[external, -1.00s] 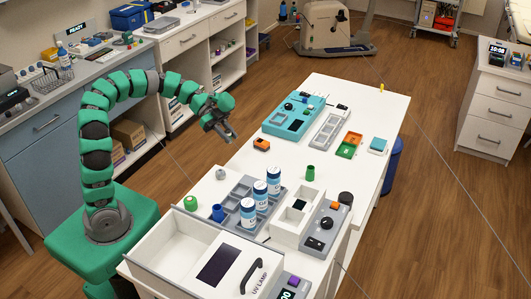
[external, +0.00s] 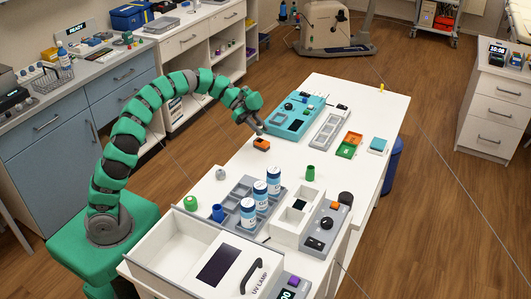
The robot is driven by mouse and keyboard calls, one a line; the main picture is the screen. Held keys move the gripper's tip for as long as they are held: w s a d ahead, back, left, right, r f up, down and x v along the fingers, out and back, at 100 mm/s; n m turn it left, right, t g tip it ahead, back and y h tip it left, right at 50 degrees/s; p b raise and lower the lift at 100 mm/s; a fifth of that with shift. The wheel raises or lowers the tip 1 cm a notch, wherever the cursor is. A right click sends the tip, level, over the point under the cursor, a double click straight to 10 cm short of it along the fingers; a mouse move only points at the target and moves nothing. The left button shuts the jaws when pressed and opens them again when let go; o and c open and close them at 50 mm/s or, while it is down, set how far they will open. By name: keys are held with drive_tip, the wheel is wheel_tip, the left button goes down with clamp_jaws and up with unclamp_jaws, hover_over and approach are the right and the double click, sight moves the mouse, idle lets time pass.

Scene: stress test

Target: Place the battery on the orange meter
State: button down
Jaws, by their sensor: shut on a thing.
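The orange meter (external: 261,144), a small orange block with a dark top, lies on the white table near its left edge. My gripper (external: 258,131) is just above and slightly left of the meter, pointing down. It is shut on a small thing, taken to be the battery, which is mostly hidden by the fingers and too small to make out. I cannot tell whether the held thing touches the meter.
A teal device (external: 293,117) and a grey tray (external: 330,131) lie behind and right of the meter. The white table (external: 315,155) is clear right of the meter.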

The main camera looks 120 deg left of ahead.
drive_tip(key=shift+w+a+f, duration=0.1)
drive_tip(key=shift+w+a, duration=0.2)
drive_tip(key=shift+a, duration=0.15)
drive_tip(key=shift+f+b, duration=0.6)
drive_tip(key=shift+f, duration=1.1)
drive_tip(key=shift+f, duration=0.1)
drive_tip(key=c, duration=1.2)
unclamp_jaws()
drive_tip(key=shift+c, duration=0.2)
drive_tip(key=shift+s+r, duration=0.15)
drive_tip(key=shift+r, duration=0.1)
drive_tip(key=p+v, duration=0.2)
drive_tip(key=v, duration=0.9)
drive_tip(key=shift+s, duration=0.4)
drive_tip(key=shift+r, duration=0.1)
